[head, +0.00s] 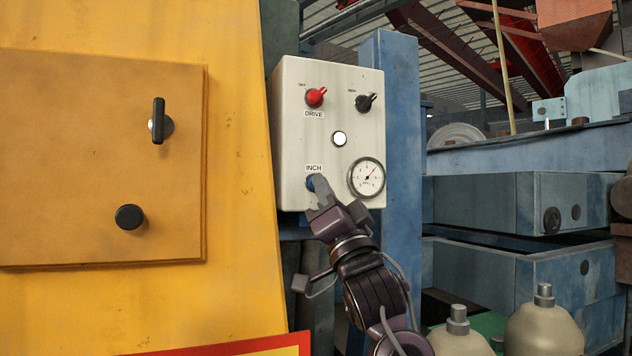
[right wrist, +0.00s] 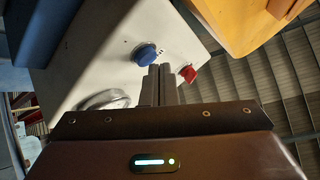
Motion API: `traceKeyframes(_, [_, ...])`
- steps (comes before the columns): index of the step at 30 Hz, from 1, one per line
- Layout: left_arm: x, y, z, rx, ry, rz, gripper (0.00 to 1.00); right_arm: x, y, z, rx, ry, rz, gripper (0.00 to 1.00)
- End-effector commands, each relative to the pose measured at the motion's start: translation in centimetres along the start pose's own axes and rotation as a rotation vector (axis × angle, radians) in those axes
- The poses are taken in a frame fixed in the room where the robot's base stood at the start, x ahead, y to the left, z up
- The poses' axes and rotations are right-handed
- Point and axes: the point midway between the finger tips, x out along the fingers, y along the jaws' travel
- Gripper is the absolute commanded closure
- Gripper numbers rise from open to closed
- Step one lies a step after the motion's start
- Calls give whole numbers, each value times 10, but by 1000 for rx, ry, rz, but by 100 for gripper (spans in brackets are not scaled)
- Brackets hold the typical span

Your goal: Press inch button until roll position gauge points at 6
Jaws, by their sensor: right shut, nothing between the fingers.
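The blue inch button (head: 310,184) sits under the INCH label on the white control box (head: 290,130). It also shows in the right wrist view (right wrist: 146,52). My right gripper (head: 320,181) is shut and empty, its fingertips at the button and covering part of it. In the right wrist view the fingertips (right wrist: 160,72) are right beside the button; I cannot tell whether they press it. The round roll position gauge (head: 366,178) is right of the button, with a red needle pointing up and right; its numbers are too small to read. My left gripper is out of view.
Above on the box are a red DRIVE knob (head: 316,97), a black knob (head: 365,102) and a white round button (head: 339,139). A yellow machine panel (head: 100,100) with black handles stands left. A blue post (head: 400,130) stands right of the box.

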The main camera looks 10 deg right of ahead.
Motion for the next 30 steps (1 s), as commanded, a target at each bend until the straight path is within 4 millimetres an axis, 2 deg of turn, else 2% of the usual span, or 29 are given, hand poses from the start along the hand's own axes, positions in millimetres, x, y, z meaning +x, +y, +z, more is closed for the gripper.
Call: traceKeyframes(30, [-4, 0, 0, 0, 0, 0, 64, 6, 4, 4, 0, 0, 1, 100])
